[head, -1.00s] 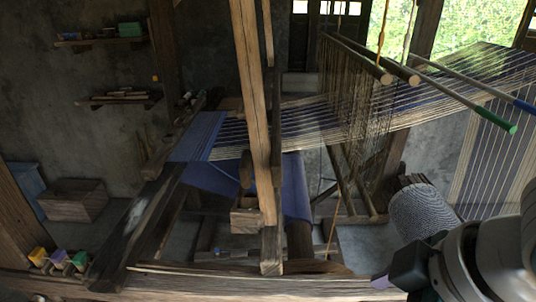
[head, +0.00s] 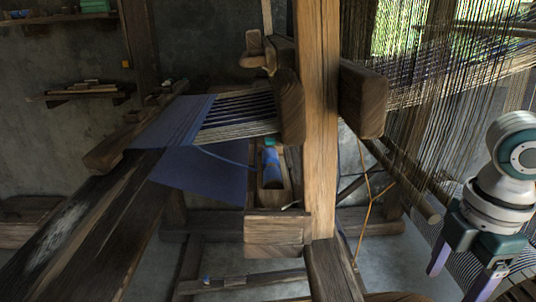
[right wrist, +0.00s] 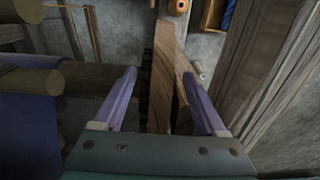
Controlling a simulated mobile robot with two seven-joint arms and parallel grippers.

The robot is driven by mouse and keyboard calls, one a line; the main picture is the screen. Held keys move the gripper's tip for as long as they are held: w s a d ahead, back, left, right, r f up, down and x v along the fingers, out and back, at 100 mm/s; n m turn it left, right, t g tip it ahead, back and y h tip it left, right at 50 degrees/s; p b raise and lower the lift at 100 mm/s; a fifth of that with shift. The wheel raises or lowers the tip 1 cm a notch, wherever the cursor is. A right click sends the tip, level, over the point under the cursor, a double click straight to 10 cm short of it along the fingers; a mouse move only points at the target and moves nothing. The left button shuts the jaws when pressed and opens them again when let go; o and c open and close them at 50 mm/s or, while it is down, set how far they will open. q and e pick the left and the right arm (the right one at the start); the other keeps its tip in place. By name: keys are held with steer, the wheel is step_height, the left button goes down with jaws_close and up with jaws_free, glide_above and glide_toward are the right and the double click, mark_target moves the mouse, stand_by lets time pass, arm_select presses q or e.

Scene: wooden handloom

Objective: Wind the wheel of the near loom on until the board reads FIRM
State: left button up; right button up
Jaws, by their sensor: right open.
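The near loom (head: 318,120) fills the middle of the head view, with a thick upright post, blue woven cloth (head: 178,130) and striped warp threads (head: 240,112) on its left side. I cannot make out its wheel in either current view. No board with a reading shows. My right gripper (head: 462,274) is low at the right edge of the head view, pointing down, open and apart from the post. In the right wrist view its purple fingers (right wrist: 160,78) are spread with nothing held between them; a wooden beam (right wrist: 164,60) shows beyond. My left gripper is out of view.
A blue bobbin-like piece (head: 271,168) lies in a wooden trough beside the post. Hanging cords (head: 440,100) and a slanting round bar (head: 415,195) stand close to my right arm. A dark timber beam (head: 75,225) crosses the lower left. Wall shelves (head: 85,92) are at the back left.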

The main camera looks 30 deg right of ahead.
steer(key=f+b, duration=0.1)
steer(key=f, duration=0.2)
steer(key=f+b, duration=0.1)
steer(key=f, duration=0.2)
steer(key=f+b, duration=0.1)
steer(key=f, duration=0.2)
steer(key=shift+s+a+f, duration=0.15)
steer(key=shift+a+f, duration=0.05)
steer(key=shift+a, duration=0.15)
steer(key=shift+c, duration=0.3)
jaws_close()
stand_by(0.5)
